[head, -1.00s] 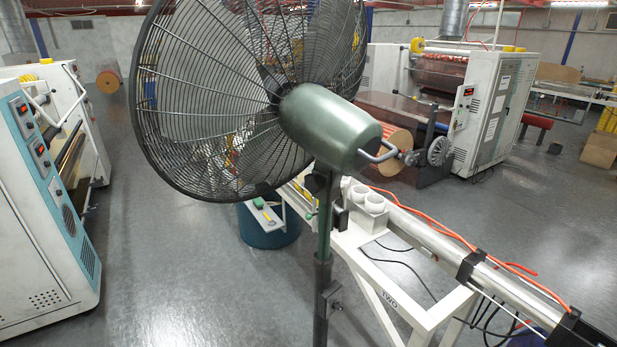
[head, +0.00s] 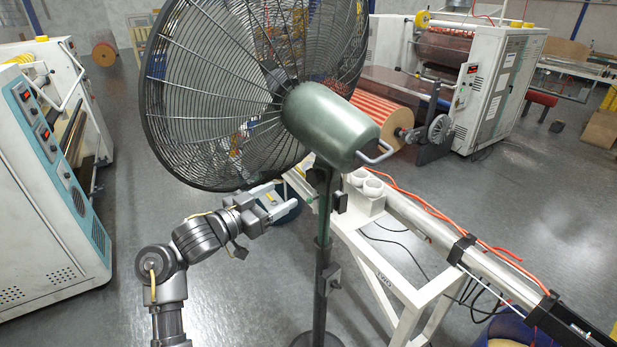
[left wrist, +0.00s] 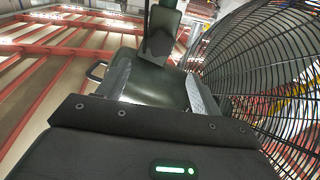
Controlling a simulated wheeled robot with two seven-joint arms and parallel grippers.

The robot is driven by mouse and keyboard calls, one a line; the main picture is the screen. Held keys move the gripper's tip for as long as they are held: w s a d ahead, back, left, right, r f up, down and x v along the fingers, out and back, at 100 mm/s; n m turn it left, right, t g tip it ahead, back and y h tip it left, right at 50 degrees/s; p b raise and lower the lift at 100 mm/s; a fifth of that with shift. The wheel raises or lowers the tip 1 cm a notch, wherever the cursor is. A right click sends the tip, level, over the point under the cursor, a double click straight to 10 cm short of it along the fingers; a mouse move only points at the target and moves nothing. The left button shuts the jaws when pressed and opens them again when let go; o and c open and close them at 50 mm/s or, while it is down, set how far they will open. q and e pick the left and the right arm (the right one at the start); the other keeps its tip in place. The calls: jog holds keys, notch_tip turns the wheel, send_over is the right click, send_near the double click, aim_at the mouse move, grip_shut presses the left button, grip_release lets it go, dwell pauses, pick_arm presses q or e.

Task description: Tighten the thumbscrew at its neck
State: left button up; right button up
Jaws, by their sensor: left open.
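A large pedestal fan has a black wire cage (head: 215,100) and a green motor housing (head: 330,122) on a dark upright pole (head: 323,240). At its neck, just under the housing, a small dark block-like part (head: 340,201) sticks out on the right; I cannot tell if it is the thumbscrew. My left gripper (head: 279,201) is open and empty, left of the neck and apart from the pole. In the left wrist view the green housing (left wrist: 160,85) shows between the open fingers, with a dark neck part (left wrist: 158,42) above it. My right gripper is out of view.
A lower dark clamp (head: 333,276) sits on the pole. A white frame (head: 400,285) with a rail and orange cable stands close on the right. A white-blue cabinet (head: 50,180) is at the left. Grey floor between cabinet and fan is clear apart from my arm.

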aim_at(311, 179)
pick_arm(q)
jog(key=p+x, duration=0.3)
jog(key=x, duration=0.6)
jog(key=shift+w+d, duration=0.2)
jog(key=shift+w+d+f, duration=0.15)
jog(key=shift+w+d, duration=0.25)
jog(key=shift+w, duration=0.15)
jog(key=shift+c, duration=0.3)
